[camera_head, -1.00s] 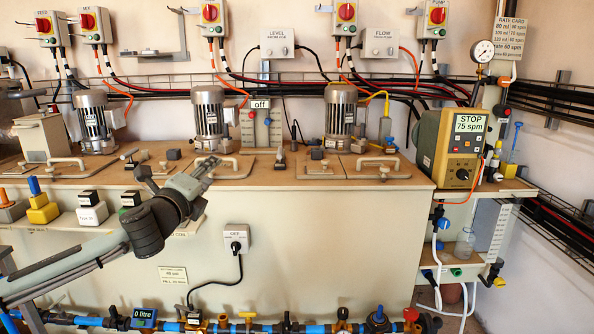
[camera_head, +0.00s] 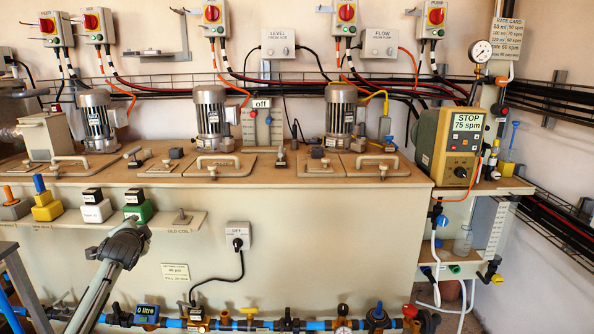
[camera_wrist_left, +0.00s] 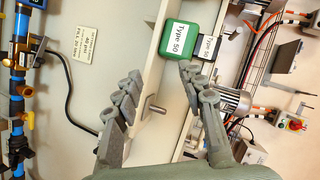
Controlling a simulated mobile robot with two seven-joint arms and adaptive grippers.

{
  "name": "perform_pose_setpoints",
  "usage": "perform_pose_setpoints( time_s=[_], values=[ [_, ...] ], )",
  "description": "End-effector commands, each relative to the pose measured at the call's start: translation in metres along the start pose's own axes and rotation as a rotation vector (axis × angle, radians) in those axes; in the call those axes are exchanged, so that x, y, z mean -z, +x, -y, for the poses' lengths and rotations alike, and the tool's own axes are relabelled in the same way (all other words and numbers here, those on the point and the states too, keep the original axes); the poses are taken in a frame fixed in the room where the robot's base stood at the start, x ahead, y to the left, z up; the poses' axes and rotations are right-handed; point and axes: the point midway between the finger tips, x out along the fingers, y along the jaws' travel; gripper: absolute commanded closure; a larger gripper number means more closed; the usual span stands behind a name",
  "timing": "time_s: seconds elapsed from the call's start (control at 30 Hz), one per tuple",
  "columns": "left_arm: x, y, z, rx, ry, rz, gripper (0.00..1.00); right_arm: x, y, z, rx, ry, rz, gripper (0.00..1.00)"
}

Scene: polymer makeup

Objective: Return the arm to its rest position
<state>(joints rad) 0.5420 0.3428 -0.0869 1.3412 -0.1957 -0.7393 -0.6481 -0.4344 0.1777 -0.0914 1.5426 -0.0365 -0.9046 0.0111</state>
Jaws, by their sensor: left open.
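My left arm comes in from the lower left in the head view, and its gripper (camera_head: 130,228) sits low in front of the tank front, just below the shelf with the coloured blocks. In the left wrist view the two fingers of the left gripper (camera_wrist_left: 160,82) are spread apart with nothing between them. Beyond the fingertips in that view is a green block (camera_wrist_left: 177,40) with a "Type 50" label. The green block also shows on the shelf in the head view (camera_head: 146,212), partly above the gripper. My right gripper is not in view.
A white block (camera_head: 96,211) and a yellow block (camera_head: 46,212) stand on the shelf. A blue pipe with valves (camera_head: 270,325) runs along the bottom. A switch box (camera_head: 237,234) with a hanging cable is right of the gripper. The panel between is clear.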

Motion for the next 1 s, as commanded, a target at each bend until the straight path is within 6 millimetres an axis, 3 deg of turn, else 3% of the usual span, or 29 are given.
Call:
perform_pose_setpoints(
  time_s=[0.3,0.47,0.67,0.87,1.0],
  values=[
    [-0.006,-0.006,-0.039,-0.16,-0.745,0.109,0.6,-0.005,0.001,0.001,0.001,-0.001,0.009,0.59],
    [-0.033,-0.019,-0.116,-0.236,-0.732,0.172,0.6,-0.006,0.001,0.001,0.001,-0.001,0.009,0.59],
    [-0.076,-0.052,-0.219,-0.341,-0.695,0.258,0.6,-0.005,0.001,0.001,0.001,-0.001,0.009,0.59],
    [-0.135,-0.117,-0.341,-0.476,-0.653,0.376,0.6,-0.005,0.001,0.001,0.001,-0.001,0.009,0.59],
    [-0.179,-0.179,-0.418,-0.57,-0.626,0.464,0.6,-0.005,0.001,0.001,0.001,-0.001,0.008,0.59]
  ],
)
